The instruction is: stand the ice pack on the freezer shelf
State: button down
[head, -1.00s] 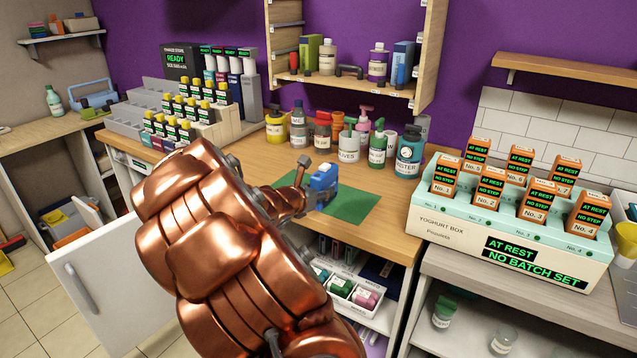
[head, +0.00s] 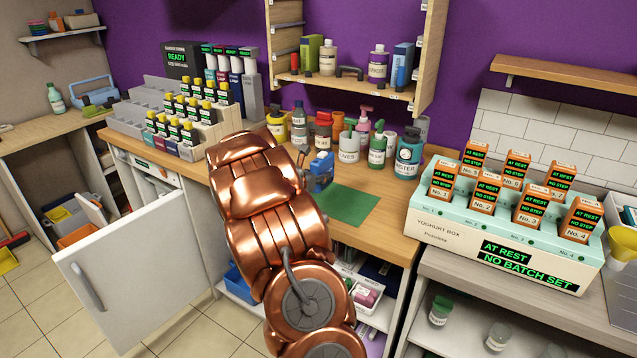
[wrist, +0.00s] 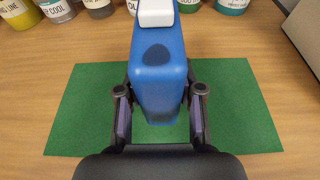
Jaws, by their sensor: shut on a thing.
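The blue ice pack (wrist: 158,75) with a white cap stands between the two fingers of my gripper (wrist: 160,100) in the wrist view. My gripper is shut on it, a finger on each side, over the green mat (wrist: 85,110). In the head view the ice pack (head: 320,172) shows at the left edge of the green mat (head: 352,205), partly behind my arm. My gripper is mostly hidden there. I cannot tell whether the pack touches the mat. The freezer shelf cannot be made out; a white door (head: 135,275) stands open at the lower left.
Bottles and jars (head: 349,147) line the back of the wooden counter. A rack of yellow-capped bottles (head: 185,120) stands at left, and the yoghurt box (head: 500,235) at right. A wall shelf unit (head: 345,88) hangs above. The mat's right side is clear.

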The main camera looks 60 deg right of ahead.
jog(key=shift+w+d, duration=0.15)
jog(key=shift+d, duration=0.05)
jog(key=shift+f+p, duration=0.55)
jog(key=shift+f, duration=1.15)
jog(key=shift+f, duration=0.15)
jog(key=c, duration=0.7)
grip_release()
